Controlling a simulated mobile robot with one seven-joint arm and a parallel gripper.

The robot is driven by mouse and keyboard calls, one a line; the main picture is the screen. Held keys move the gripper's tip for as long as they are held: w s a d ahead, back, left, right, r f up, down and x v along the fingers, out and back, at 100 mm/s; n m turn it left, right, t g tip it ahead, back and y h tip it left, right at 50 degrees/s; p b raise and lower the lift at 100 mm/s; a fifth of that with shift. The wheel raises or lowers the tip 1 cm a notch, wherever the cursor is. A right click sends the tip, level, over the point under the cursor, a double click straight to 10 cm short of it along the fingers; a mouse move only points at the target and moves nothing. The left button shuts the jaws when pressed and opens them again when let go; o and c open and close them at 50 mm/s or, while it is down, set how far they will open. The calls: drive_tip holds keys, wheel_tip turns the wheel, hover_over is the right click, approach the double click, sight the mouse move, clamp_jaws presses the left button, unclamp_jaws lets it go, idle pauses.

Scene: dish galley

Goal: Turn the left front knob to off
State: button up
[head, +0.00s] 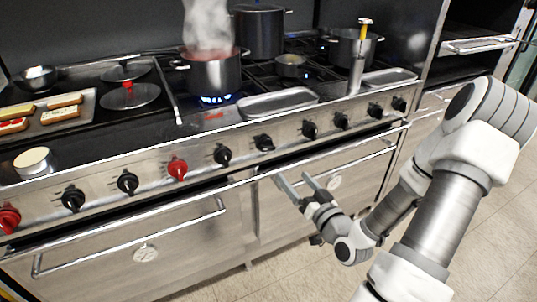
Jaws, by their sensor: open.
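A row of knobs runs along the steel front panel of the range. A red knob (8,218) is at the far left end and another red knob (177,168) is further right. Black knobs (222,153) and (264,142) follow, with several more to the right. I cannot tell which one is the left front knob. A steaming pot (213,76) stands over a lit blue flame (215,99). My gripper (292,178) is open and empty, below and right of the black knobs, in front of the oven doors, apart from the panel.
A bar handle (135,236) crosses the left oven door, and a long rail runs under the knobs. Steel trays (277,103), a dark stockpot (260,32) and a pan (350,48) stand on top. Tiled floor in front is clear.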

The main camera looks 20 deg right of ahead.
sight(269, 149)
drive_tip(key=w, duration=0.5)
drive_tip(key=w+b, duration=0.1)
drive_tip(key=w, duration=0.4)
drive_tip(key=w+b, duration=0.1)
drive_tip(key=w, duration=0.4)
drive_tip(key=shift+w+a, duration=0.3)
drive_tip(key=c, duration=1.4)
